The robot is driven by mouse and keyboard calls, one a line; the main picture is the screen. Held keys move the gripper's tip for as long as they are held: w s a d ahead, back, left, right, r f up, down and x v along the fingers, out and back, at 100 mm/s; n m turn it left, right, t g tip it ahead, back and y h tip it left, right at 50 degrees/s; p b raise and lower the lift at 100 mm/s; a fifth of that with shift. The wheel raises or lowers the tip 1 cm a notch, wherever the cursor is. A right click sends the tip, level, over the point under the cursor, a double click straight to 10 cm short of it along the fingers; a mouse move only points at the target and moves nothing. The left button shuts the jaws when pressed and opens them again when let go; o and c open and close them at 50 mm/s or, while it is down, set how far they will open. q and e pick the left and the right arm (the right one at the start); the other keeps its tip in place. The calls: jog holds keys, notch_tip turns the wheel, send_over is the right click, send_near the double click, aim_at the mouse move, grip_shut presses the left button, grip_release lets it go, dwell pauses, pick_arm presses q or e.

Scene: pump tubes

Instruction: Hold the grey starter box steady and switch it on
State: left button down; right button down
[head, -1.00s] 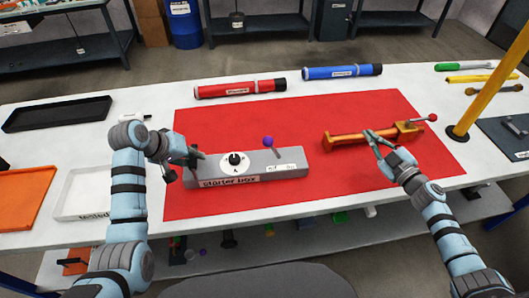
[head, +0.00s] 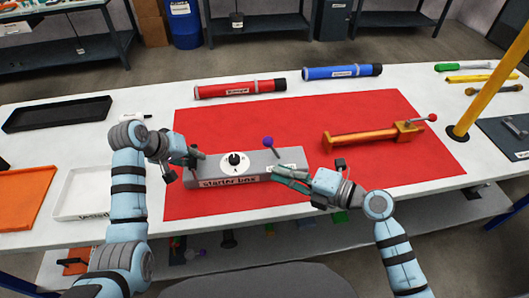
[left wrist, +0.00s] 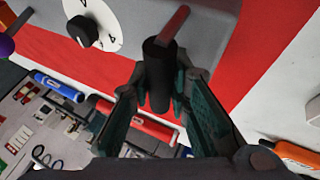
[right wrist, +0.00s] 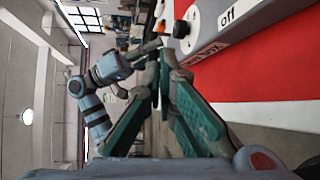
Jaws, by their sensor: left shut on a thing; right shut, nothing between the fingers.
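The grey starter box (head: 262,178) lies on the red mat, its lettered side facing me. On its top are a white dial with a black knob (head: 234,158) and a lever with a purple ball (head: 268,141). My left gripper (head: 194,157) is shut on a black upright handle (left wrist: 157,75) at the box's left end. My right gripper (head: 277,172) is shut and empty, its fingertips at the front right of the box, partly covering it. I cannot tell whether they touch it. An "off" label (right wrist: 229,14) shows on the box in the right wrist view.
An orange tool (head: 365,136) lies on the red mat (head: 400,175) to the right. Red (head: 235,90) and blue (head: 340,72) tubes lie behind. A yellow post (head: 485,85) stands at far right. Trays are at the left.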

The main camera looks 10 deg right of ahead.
aim_at(272, 149)
jog(key=w+a, duration=0.1)
jog(key=w, duration=0.1)
jog(key=w+a, duration=0.1)
jog(key=w, duration=0.2)
jog(key=w+a+f, duration=0.1)
jog(key=w+a, duration=0.1)
jog(key=shift+w, duration=0.25)
jog(key=shift+w+d+r, duration=0.15)
jog(key=shift+d, duration=0.2)
